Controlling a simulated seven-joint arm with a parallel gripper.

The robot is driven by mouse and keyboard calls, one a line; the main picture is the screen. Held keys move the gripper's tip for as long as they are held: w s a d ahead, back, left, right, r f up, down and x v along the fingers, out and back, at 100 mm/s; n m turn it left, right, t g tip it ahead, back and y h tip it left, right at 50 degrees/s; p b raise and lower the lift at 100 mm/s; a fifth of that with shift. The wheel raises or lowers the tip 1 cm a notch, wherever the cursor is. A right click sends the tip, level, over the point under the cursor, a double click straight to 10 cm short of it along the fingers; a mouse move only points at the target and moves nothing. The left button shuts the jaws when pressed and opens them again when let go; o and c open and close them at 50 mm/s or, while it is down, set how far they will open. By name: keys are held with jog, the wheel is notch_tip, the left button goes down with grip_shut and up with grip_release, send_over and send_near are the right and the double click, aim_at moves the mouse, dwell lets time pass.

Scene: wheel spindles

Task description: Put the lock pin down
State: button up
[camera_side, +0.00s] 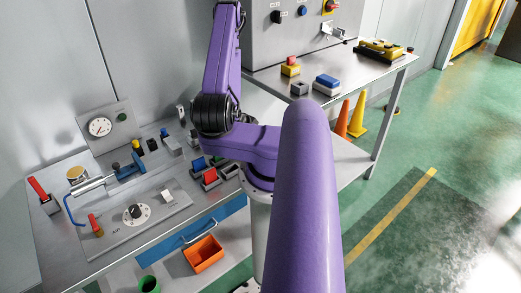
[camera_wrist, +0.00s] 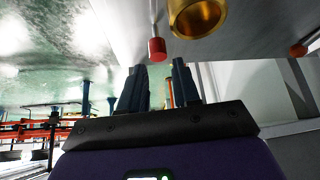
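My gripper (camera_wrist: 158,68) shows in the wrist view as two dark fingers standing apart, with a gap between them. A red cylinder (camera_wrist: 157,48) on a thin grey rod shows just beyond the fingertips. It looks apart from both fingers, and I cannot tell whether it is the lock pin. A brass ring or cup (camera_wrist: 197,17) is at the top, right of the red cylinder. A thin orange strip shows in the gap, too small to identify. In the side view my gripper does not show, and I cannot pick out a lock pin there.
In the side view, a metal bench (camera_side: 82,263) on the left bears a dial panel (camera_side: 108,130), a blue clamp (camera_side: 130,168) and small coloured blocks. An orange bin (camera_side: 203,254) is below. Orange and yellow cones (camera_side: 357,115) stand under the back bench. Green floor is open at right.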

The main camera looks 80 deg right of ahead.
jog(key=shift+x, duration=2.9)
jog(key=shift+a, duration=0.15)
grip_shut()
